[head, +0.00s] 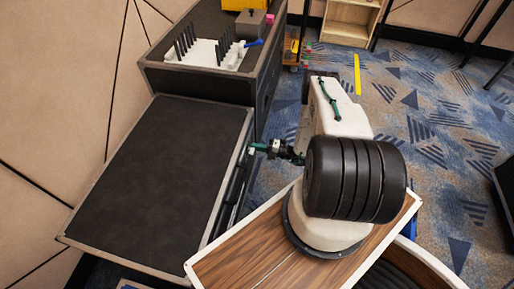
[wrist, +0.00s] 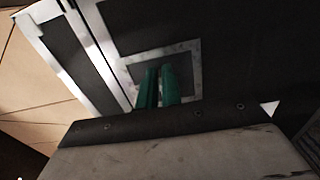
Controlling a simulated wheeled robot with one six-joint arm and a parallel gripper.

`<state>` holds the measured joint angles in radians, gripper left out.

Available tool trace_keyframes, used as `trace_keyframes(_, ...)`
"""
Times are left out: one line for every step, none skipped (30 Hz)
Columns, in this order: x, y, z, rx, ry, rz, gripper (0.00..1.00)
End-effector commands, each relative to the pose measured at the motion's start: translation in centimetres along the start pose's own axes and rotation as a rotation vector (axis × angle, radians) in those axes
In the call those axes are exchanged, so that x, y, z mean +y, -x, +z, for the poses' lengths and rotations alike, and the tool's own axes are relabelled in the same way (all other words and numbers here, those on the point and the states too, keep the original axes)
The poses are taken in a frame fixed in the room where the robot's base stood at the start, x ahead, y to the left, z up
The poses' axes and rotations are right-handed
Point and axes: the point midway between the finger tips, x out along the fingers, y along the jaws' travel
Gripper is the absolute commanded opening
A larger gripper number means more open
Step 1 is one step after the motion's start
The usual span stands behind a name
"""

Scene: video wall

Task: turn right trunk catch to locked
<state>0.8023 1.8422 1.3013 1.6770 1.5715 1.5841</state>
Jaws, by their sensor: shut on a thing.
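A black flight trunk (head: 160,180) with metal edging and a flat lid stands at left in the head view. My gripper (head: 262,147) reaches its right-hand side just below the lid edge. In the wrist view, the green fingers of my gripper (wrist: 157,86) are close together in front of a silver-framed recessed catch plate (wrist: 192,50) on the black trunk face. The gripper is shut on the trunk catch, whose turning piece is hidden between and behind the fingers. I cannot tell which way the catch is turned.
Behind the trunk stands another black case (head: 200,78) with a white slotted rack (head: 205,54) and a yellow box (head: 245,5) on top. A wooden shelf (head: 350,20) stands at the back. Patterned blue carpet (head: 430,120) lies open at the right.

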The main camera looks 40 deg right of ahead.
Motion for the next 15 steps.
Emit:
trace_keyframes(-0.16,0.01,-0.28,0.003,-0.005,-0.002,0.0)
trace_keyframes(-0.16,0.01,-0.29,0.003,-0.005,-0.002,0.0)
trace_keyframes(-0.16,0.02,-0.29,0.003,-0.005,-0.002,0.0)
trace_keyframes(-0.16,0.02,-0.29,0.003,-0.005,-0.002,0.09)
trace_keyframes(-0.17,0.02,-0.3,0.003,-0.005,-0.002,0.17)
trace_keyframes(-0.16,0.02,-0.29,0.003,-0.005,-0.002,0.28)
trace_keyframes(-0.15,0.02,-0.26,0.002,-0.004,-0.002,0.28)
trace_keyframes(-0.14,0.01,-0.23,0.002,-0.004,-0.002,0.28)
trace_keyframes(-0.12,0.01,-0.2,0.002,-0.003,-0.002,0.28)
trace_keyframes(-0.1,0.01,-0.18,0.001,-0.003,-0.002,0.28)
trace_keyframes(-0.09,0.01,-0.16,0.001,-0.002,-0.001,0.28)
trace_keyframes(-0.08,0.01,-0.14,0.001,-0.002,-0.001,0.28)
trace_keyframes(-0.08,0.01,-0.13,0.001,-0.002,-0.001,0.28)
trace_keyframes(-0.07,0.04,-0.11,0.001,-0.001,-0.001,0.28)
trace_keyframes(-0.06,0.15,-0.09,0.0,-0.001,-0.001,0.28)
